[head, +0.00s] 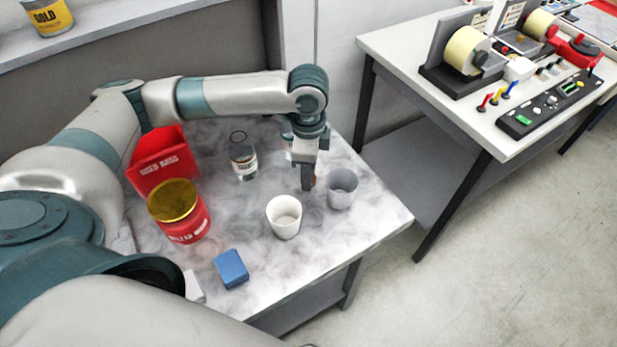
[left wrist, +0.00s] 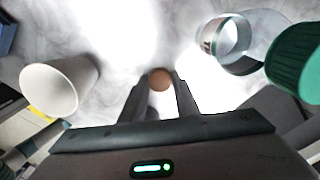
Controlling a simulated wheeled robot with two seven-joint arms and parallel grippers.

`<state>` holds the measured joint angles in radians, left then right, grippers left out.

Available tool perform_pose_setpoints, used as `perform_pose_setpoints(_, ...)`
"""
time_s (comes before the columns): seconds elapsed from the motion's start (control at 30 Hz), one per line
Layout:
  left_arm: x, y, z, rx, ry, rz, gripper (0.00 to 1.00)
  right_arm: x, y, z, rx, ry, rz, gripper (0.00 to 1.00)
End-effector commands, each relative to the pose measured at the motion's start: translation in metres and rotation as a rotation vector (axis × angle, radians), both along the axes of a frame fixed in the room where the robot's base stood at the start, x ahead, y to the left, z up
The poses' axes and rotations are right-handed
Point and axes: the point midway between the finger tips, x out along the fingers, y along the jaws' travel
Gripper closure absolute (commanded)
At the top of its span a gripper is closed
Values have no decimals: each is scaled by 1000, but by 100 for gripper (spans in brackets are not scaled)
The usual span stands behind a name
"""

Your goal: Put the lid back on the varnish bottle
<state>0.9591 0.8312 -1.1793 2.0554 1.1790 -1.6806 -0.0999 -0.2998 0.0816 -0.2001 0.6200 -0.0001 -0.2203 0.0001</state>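An open clear glass bottle (head: 243,160) with a label stands on the marbled table, left of my left gripper (head: 308,184). A small round brown piece (left wrist: 160,79) lies between the fingertips in the left wrist view; it looks like a stopper or lid. In the head view the brown piece (head: 314,181) is partly hidden behind a finger. The fingers point down low over the table and flank it closely; I cannot tell if they grip it. My right gripper is not in view.
A white cup (head: 284,218) and a grey cup (head: 342,189) stand close to the left gripper. A red rag bin (head: 163,165), a red can with a gold top (head: 180,218) and a blue block (head: 231,268) are further left. The label machine (head: 465,55) stands on another table.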

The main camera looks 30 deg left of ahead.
Motion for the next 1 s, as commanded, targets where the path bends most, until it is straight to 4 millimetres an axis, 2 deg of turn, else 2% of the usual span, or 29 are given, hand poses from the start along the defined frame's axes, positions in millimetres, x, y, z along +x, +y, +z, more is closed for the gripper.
perform_pose_setpoints(0.4,0,0,1,0,-1,0,93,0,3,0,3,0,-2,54)
perform_pose_setpoints(0.57,1,0,9,0,-2,0,93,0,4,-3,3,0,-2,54)
perform_pose_setpoints(0.73,1,0,29,0,-4,0,93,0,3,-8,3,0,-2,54)
perform_pose_setpoints(1.0,1,0,74,-1,-4,-1,93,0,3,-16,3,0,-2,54)
